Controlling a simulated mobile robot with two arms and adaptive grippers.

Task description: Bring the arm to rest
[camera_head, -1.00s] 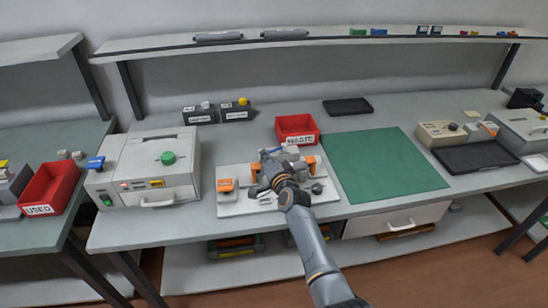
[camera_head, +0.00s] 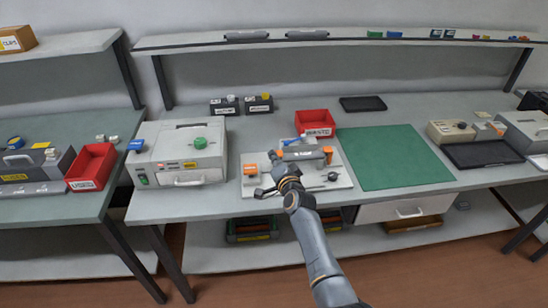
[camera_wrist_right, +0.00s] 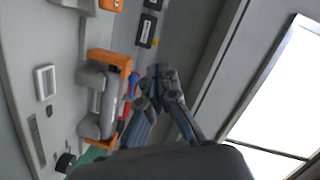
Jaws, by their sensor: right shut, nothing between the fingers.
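My right arm reaches in from the bottom of the head view. Its gripper (camera_head: 264,184) is shut and empty, in front of the left part of a pale fixture plate (camera_head: 343,179). In the right wrist view the fingers (camera_wrist_right: 158,74) point up, with their tips together. A grey cylinder-like part (camera_head: 303,154) lies between orange end pieces (camera_head: 328,153) on the plate; it also shows in the wrist view (camera_wrist_right: 107,104), beside the gripper and apart from it. Another orange block (camera_head: 250,170) stands at the plate's left. My left gripper is out of view.
A box machine with a green knob (camera_head: 200,143) stands left of the plate, and a red bin (camera_head: 316,122) behind it. A green mat (camera_head: 395,158) to the right is clear. A long shelf (camera_head: 345,37) runs above the bench.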

